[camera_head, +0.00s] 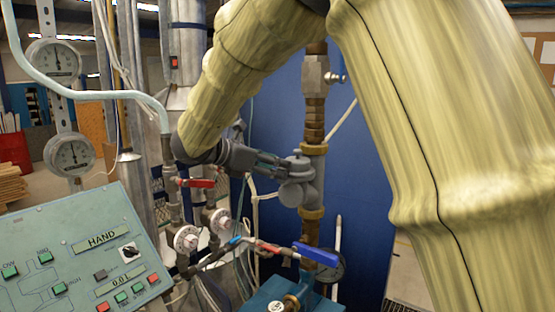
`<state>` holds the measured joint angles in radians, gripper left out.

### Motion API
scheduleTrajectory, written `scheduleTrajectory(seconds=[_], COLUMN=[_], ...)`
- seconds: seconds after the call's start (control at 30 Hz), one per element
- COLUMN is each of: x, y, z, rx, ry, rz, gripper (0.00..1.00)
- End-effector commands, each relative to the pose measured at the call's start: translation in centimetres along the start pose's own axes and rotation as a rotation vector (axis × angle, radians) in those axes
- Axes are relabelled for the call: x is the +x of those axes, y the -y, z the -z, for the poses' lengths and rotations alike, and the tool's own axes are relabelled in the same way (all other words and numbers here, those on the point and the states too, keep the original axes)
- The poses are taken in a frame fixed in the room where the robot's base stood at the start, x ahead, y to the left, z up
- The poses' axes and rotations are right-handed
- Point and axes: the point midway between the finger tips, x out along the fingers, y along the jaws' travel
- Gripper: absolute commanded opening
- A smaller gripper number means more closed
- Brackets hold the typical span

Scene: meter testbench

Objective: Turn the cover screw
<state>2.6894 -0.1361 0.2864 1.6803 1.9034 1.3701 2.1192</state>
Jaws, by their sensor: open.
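A grey meter (317,174) is set in the vertical brass pipe at the centre. A small round grey piece (298,156) stands on its top, and a rounded grey cover (291,194) hangs at its left front. I cannot make out which small part is the cover screw. My gripper (283,168) reaches in from the left, with its fingers pointing right at the meter's upper left side. The jaws are open. The fingertips overlap the meter in this view, so I cannot tell whether they touch it.
A teal control panel (85,245) stands at the lower left. Two round gauges (70,154) are farther left. My sleeved arm covers the top and right.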

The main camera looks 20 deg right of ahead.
Motion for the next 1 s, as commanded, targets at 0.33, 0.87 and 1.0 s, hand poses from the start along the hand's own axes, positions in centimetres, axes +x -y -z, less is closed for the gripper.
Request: scheduleTrajectory(seconds=[0.33, 0.87, 1.0], x=[1.4, 1.6, 1.5], y=[0.0, 0.1, 0.0], z=[0.0, -0.1, 0.0], rx=[0.000, 0.000, -0.001], ry=[0.000, 0.000, 0.001], rz=[-0.002, -0.002, -0.006], gripper=[0.52, 0.06, 0.06])
